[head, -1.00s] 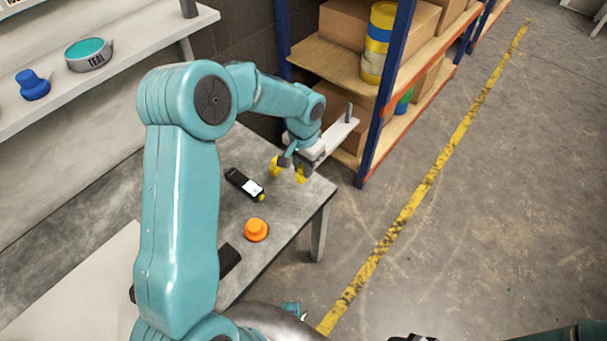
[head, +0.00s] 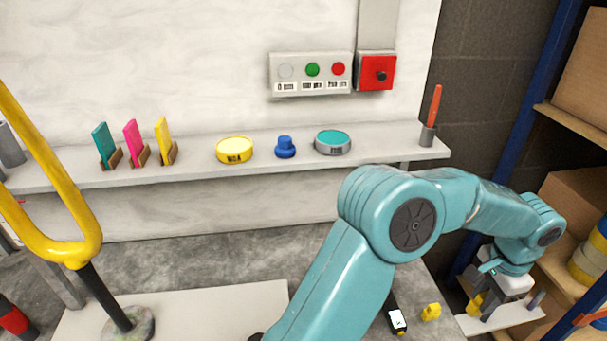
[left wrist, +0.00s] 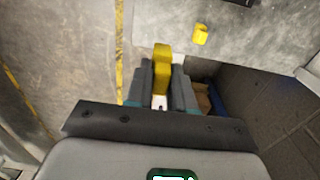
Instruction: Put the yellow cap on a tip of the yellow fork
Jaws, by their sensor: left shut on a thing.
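The yellow fork (head: 75,215) stands at the left in the head view, a bent yellow tube on a black post with a round base. Its tips are out of frame. My left gripper (head: 482,300) is at the lower right, far from the fork, and is shut on a yellow cap (head: 475,306). In the left wrist view the held yellow cap (left wrist: 162,65) shows between the fingers (left wrist: 170,88). A second yellow cap (head: 431,312) lies on the bench and also shows in the left wrist view (left wrist: 200,35). My right gripper is out of view.
A black handheld device (head: 397,318) lies beside the second cap. A pale ledge (head: 510,318) with a peg is near my left gripper. The back shelf (head: 300,160) carries coloured tags, pucks, a blue knob (head: 285,148) and a red stick (head: 435,105). Racking stands at the right.

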